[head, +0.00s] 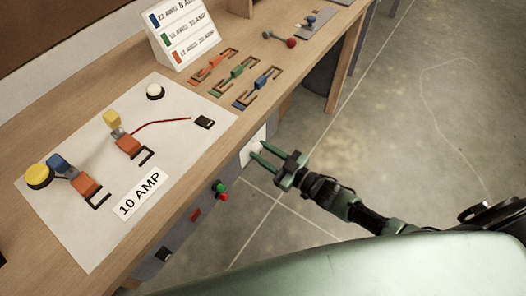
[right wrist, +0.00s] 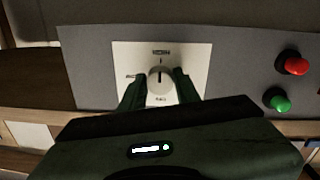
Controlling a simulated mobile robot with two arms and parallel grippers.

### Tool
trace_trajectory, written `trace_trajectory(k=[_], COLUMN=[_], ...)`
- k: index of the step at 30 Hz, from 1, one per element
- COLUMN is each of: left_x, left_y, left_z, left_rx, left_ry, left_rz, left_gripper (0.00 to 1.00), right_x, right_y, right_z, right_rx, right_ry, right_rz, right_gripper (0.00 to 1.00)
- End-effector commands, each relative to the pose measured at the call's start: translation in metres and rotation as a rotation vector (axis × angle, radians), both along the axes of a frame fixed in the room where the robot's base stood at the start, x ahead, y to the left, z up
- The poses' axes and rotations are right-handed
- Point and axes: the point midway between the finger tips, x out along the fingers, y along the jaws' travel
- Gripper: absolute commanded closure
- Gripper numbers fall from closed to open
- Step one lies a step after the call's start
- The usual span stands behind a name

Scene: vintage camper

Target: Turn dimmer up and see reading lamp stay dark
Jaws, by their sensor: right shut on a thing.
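The dimmer knob (right wrist: 160,82) is a round white knob on a white plate (right wrist: 195,55) on the bench's grey front panel. Its dark mark points toward the plate's top edge in the right wrist view. My right gripper (right wrist: 160,88) is shut on the knob, with a green finger on either side. In the head view my right gripper (head: 257,154) reaches the plate from the right. On the white board, a white dome (head: 155,91) and a yellow round piece (head: 39,176) look unlit; I cannot tell which is the reading lamp. My left gripper is out of view.
A red button (right wrist: 293,65) and a green button (right wrist: 279,101) sit beside the plate on the panel. On the bench are a "10 AMP" label (head: 140,194), a wire chart (head: 182,35) and several coloured clips. Bare floor lies to the right.

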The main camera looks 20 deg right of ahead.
Motion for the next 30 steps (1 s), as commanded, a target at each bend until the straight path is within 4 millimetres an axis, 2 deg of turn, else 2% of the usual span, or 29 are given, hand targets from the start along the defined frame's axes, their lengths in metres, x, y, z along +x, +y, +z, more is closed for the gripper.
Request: trace_trajectory(k=[6,7,9,20,23,30], left_x=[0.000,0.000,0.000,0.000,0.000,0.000], left_y=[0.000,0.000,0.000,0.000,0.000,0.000], left_z=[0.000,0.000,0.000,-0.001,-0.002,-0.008], left_rx=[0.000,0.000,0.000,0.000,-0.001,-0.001], left_ry=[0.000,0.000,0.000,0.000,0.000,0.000], left_rz=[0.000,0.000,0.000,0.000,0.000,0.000], left_gripper=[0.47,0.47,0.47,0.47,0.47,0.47], right_x=[0.000,0.000,0.000,-0.003,-0.012,-0.046], right_y=[-0.001,-0.001,-0.001,-0.002,-0.008,-0.032], right_z=[-0.001,-0.001,-0.001,-0.001,-0.003,-0.003], right_rx=[0.001,0.001,0.001,0.000,-0.001,-0.002], right_ry=[0.004,0.004,0.004,0.002,0.003,0.005], right_rz=[-0.002,-0.002,-0.002,0.000,-0.001,0.000], right_gripper=[1.00,0.66,0.47,0.47,0.47,0.47])
